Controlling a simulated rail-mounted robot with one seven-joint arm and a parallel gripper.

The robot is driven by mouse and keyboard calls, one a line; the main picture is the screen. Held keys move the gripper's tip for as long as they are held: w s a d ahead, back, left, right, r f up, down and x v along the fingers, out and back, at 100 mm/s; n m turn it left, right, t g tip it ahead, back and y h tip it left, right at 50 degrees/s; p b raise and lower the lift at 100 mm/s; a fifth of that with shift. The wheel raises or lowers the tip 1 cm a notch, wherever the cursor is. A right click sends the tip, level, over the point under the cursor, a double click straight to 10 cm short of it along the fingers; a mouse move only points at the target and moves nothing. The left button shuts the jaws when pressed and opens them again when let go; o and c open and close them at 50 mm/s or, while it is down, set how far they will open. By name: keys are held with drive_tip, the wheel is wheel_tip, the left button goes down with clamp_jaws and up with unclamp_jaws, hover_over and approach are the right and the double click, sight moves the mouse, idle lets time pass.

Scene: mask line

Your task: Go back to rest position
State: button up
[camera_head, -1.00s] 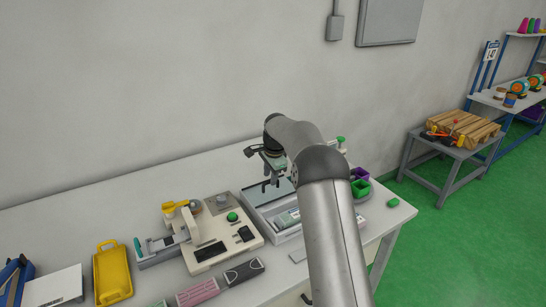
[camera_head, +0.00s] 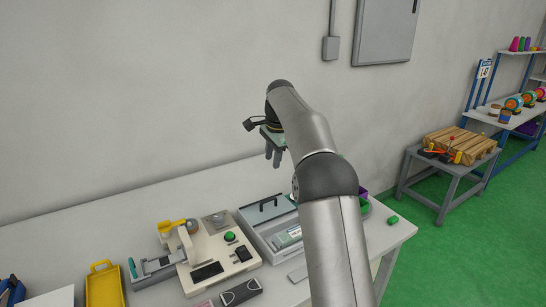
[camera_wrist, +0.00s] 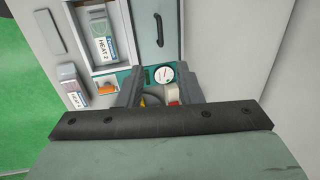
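My gripper (camera_head: 273,158) hangs in the air above the table, in front of the wall, with its fingers pointing down. In the wrist view its two dark fingers (camera_wrist: 158,84) stand apart with a gap between them. Nothing is held in the gap; a small gauge (camera_wrist: 164,74) and yellow and red parts show below and beyond it. My arm covers part of the table's right side in the head view.
The white table (camera_head: 395,234) carries a tray (camera_head: 253,234) with a handled lid (camera_head: 262,213), a cream machine (camera_head: 222,263) with a green button, and a yellow tray (camera_head: 103,290). A grey bench (camera_head: 455,173) stands at right. The air around my gripper looks clear.

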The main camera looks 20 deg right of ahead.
drive_tip(key=s+a+n, duration=0.3)
drive_tip(key=s, duration=0.6)
drive_tip(key=s+a+n, duration=0.3)
drive_tip(key=s+n, duration=0.1)
drive_tip(key=s, duration=0.5)
drive_tip(key=s+a+f+n, duration=0.1)
drive_tip(key=s+f+n, duration=0.3)
drive_tip(key=s, duration=1)
drive_tip(key=s+a+f+n+g, duration=0.1)
drive_tip(key=s+f+n, duration=0.3)
drive_tip(key=s, duration=0.9)
wheel_tip(320, 180, down, 3)
drive_tip(key=shift+s+r+g+h, duration=0.1)
drive_tip(key=shift+s+g+h, duration=0.2)
drive_tip(key=shift+s, duration=0.1)
